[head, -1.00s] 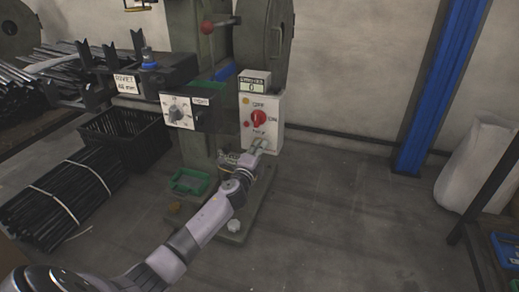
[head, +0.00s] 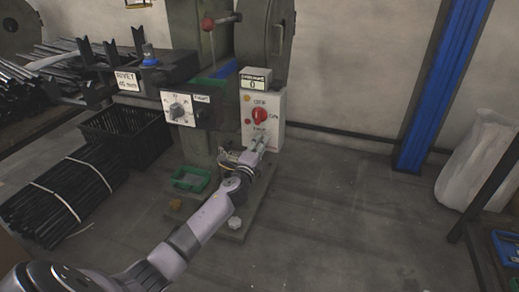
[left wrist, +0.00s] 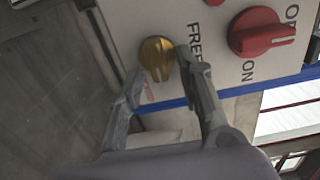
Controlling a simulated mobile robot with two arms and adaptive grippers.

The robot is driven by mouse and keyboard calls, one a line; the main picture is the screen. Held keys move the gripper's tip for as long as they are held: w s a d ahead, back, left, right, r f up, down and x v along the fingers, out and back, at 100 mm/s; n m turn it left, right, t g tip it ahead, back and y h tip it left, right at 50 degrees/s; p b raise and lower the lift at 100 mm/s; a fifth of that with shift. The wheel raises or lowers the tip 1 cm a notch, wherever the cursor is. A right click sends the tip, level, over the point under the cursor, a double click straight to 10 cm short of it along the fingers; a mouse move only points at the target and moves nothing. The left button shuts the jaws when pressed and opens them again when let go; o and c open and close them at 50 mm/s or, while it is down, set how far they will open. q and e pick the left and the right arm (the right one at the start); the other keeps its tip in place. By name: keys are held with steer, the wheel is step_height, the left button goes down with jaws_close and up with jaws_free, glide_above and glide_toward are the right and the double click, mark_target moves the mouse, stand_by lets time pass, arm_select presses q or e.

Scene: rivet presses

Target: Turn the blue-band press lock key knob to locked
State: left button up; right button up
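The blue-band press's white control box (head: 273,134) stands on the green press column in the head view. In the left wrist view, the brass key knob (left wrist: 157,52) sits on the white panel beside the word FREE. Its ridge points along the picture's vertical, slightly tilted. A red label beside it is partly covered. My left gripper (left wrist: 160,62) is open, with one fingertip on each side of the knob; I cannot tell whether they touch it. In the head view the left gripper (head: 260,142) is at the box's lower part and hides the knob. My right gripper is not in view.
A larger red switch (head: 259,116) is just above the gripper; it also shows in the left wrist view (left wrist: 262,32). A blue band (left wrist: 240,89) runs along the panel.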

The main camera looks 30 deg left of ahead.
arm_select(q)
steer(key=v, duration=1.2)
